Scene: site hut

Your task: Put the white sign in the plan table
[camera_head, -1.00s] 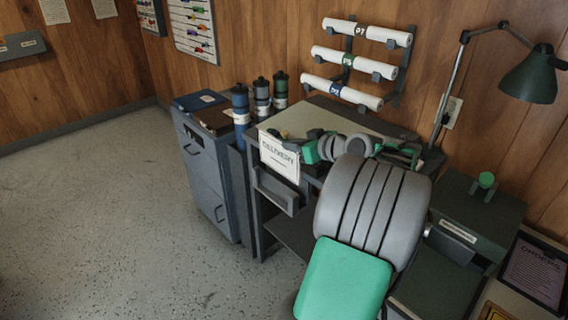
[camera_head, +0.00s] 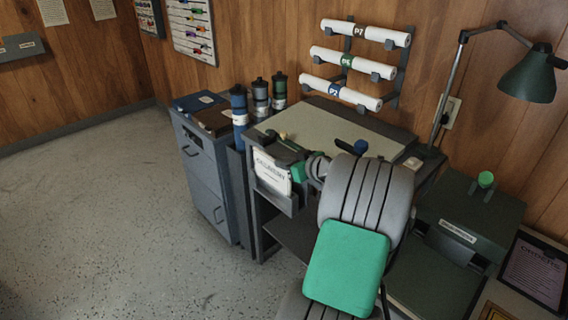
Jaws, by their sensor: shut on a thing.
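The white sign (camera_head: 271,172) with dark lettering stands slightly tilted at the front left of the plan table (camera_head: 325,128). Its lower edge is down behind the front wall of the grey holder (camera_head: 272,200) on the table's front, so it appears partly inside; I cannot tell whether it touches the bottom. My gripper (camera_head: 292,170) is shut on the right side of the sign. The fingers are small and partly hidden by my wrist. My grey and green arm covers the table's front right part.
Paper rolls (camera_head: 340,90) hang on the wall behind. A green lamp (camera_head: 528,78) and dark box (camera_head: 470,212) are at right.

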